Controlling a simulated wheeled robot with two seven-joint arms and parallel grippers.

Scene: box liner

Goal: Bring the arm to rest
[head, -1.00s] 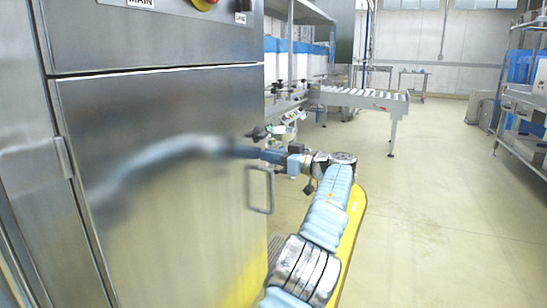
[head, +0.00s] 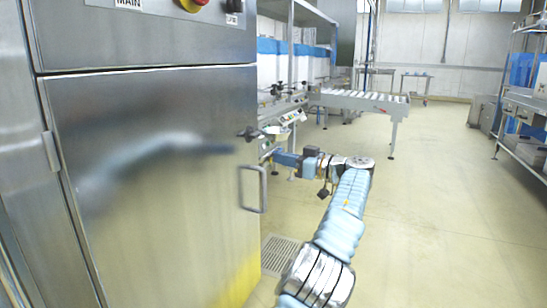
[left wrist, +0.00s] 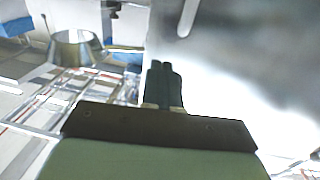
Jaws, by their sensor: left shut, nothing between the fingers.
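My left arm, in a pale blue sleeve, rises from the bottom of the head view and bends left at the wrist. Its gripper (head: 268,156) is beside the right edge of the steel cabinet, a little above and right of the cabinet's door handle (head: 253,189). In the left wrist view the two dark fingers (left wrist: 163,84) are together with nothing between them. The gripper looks apart from the handle. My right gripper is not in view.
The steel cabinet (head: 150,130) fills the left side. A roller conveyor (head: 358,101) stands behind the arm, and a shelf rack (head: 525,145) is at the far right. A floor grate (head: 281,254) lies beside the cabinet. The floor (head: 440,210) to the right is open.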

